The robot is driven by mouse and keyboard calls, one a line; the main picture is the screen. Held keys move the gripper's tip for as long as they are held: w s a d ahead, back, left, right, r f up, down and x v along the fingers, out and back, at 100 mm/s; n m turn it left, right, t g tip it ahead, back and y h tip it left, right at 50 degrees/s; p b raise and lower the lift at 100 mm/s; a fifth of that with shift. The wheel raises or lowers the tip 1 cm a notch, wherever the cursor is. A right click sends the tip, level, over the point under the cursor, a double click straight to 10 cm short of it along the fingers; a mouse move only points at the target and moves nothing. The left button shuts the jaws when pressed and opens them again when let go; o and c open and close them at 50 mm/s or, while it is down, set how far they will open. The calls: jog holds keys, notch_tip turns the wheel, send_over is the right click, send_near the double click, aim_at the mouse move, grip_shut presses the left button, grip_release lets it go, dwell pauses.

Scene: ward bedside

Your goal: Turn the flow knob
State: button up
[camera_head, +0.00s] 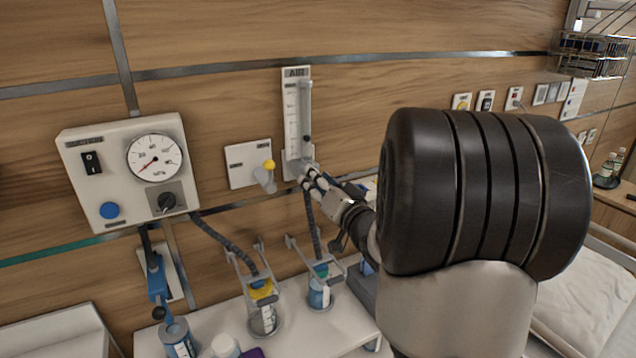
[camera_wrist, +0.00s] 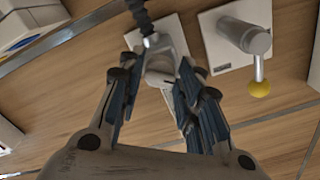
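The AIR flowmeter (camera_head: 292,112) is an upright white panel with a clear tube on the wooden wall. What looks like its flow knob, a pale grey rounded part, is largely hidden by my gripper in the head view; it shows in the wrist view (camera_wrist: 160,68). My gripper (camera_head: 312,178) reaches the flowmeter's lower end from the right. In the wrist view my gripper (camera_wrist: 158,75) is open, its two dark fingers on either side of the grey part. A gap seems to show there; contact is unclear.
A wall plate (camera_head: 240,163) with a grey fitting and yellow ball (camera_head: 269,165) sits just left of the flowmeter. A gauge box (camera_head: 130,170) with a dark knob is further left. A hose (camera_head: 312,222) hangs below toward jars on a white surface (camera_head: 290,338).

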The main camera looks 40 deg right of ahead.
jog(key=o, duration=0.3)
jog(key=v, duration=1.2)
dwell(0.3)
